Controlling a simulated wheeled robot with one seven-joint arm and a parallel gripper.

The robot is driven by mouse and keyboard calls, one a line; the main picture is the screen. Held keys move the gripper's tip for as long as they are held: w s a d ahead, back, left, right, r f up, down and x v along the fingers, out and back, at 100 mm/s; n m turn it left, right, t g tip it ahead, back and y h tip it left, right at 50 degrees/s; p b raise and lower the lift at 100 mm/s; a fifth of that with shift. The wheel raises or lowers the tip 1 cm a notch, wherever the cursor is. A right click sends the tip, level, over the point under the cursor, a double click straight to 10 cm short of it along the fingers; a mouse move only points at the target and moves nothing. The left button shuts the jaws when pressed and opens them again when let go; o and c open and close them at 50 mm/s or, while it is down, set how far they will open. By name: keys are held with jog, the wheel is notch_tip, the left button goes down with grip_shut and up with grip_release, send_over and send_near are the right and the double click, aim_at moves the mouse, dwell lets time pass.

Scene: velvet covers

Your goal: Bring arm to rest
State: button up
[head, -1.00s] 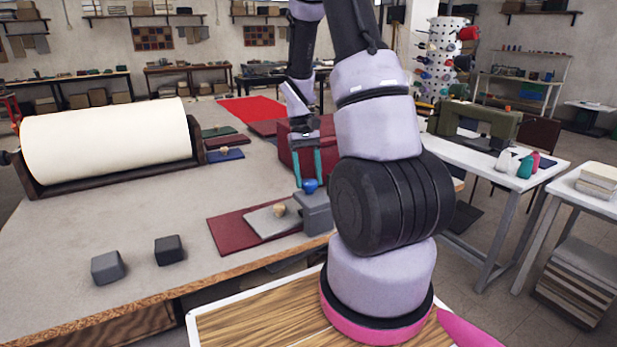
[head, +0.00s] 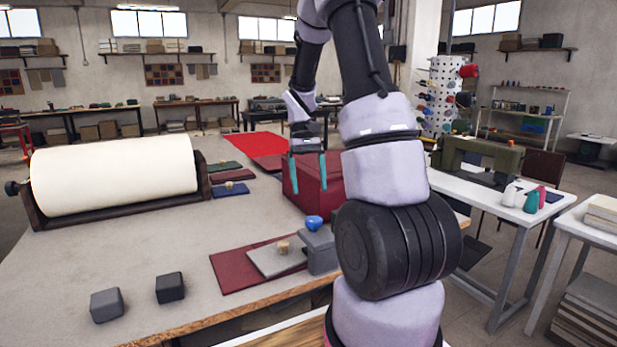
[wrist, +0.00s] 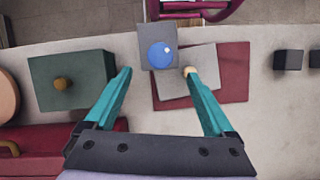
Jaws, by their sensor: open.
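My gripper (head: 308,168) is open and empty, its two teal fingers spread above the table near the red box. In the wrist view my gripper (wrist: 160,98) also shows with its fingers apart. Below it stands a grey block (head: 322,252) with a blue knob (head: 313,223) on top; the block also shows in the wrist view (wrist: 147,35). Beside the block a grey plate (head: 268,262) with a wooden knob (head: 283,247) lies on a dark red sheet (head: 227,269). The fingers are apart from all of these.
A dark red box (head: 318,190) stands right behind the gripper. A cream roll (head: 115,180) in a cradle is at the left. Two dark blocks, one grey (head: 107,305) and one black (head: 170,287), sit near the front edge. The table (head: 120,255) between is clear.

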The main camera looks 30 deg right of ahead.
jog(key=shift+v, duration=1.1)
jog(key=s+a+r+m+t, duration=0.1)
jog(key=s+a+r+t, duration=0.4)
jog(key=s+r, duration=0.3)
jog(key=s+a+r+m+t+y, duration=0.1)
jog(key=s+a+r+t, duration=0.5)
jog(key=s+r, duration=0.2)
notch_tip(320, 180, up, 2)
jog(key=shift+s+a+r+m+t, duration=0.2)
jog(key=shift+s+a+m+t, duration=0.1)
jog(key=shift+s+a, duration=0.1)
